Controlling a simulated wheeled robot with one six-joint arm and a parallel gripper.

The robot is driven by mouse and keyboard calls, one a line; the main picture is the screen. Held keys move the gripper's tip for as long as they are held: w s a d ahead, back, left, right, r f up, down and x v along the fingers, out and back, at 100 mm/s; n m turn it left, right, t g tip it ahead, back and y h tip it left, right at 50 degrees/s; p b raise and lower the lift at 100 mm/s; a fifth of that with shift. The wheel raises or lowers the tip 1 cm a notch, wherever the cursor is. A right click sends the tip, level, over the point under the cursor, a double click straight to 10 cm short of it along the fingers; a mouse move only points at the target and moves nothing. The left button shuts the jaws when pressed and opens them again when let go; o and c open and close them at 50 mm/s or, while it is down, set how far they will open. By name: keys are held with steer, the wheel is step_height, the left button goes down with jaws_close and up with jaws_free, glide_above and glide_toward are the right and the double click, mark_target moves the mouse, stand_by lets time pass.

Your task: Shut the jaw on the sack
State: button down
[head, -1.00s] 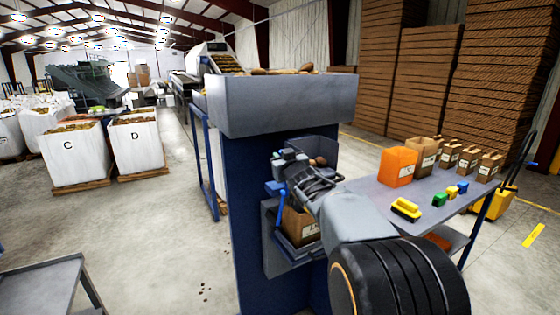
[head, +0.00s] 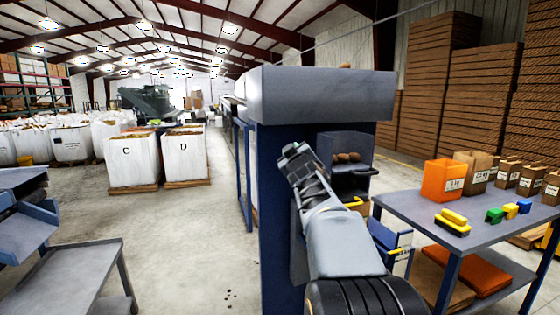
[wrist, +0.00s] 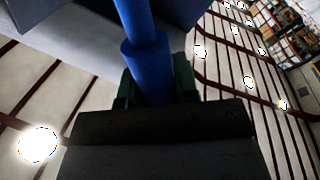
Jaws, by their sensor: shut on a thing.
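My gripper (head: 295,158) is raised in front of the blue bagging machine (head: 275,215), left of its spout opening. In the wrist view, its dark fingers (wrist: 155,88) are shut on a blue round lever handle (wrist: 143,50), which runs up between them. In the head view the handle is hidden behind the gripper. The grey spout (head: 350,142) has a few potatoes (head: 345,157) in it. My arm covers the space under the spout, so I cannot see the sack or whether the jaw is against it.
A grey cart (head: 70,270) stands at the lower left. The floor (head: 190,240) between them is mostly clear.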

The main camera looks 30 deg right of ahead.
steer(key=shift+w+a+f, duration=0.1)
steer(key=shift+w+f, duration=0.05)
steer(key=shift+f, duration=0.35)
steer(key=c, duration=1.3)
jaws_free()
steer(key=shift+o, duration=0.7)
steer(key=shift+a+n, duration=0.2)
steer(key=shift+n, duration=0.1)
steer(key=shift+o, duration=1.4)
steer(key=shift+r, duration=0.1)
steer(key=shift+r, duration=0.1)
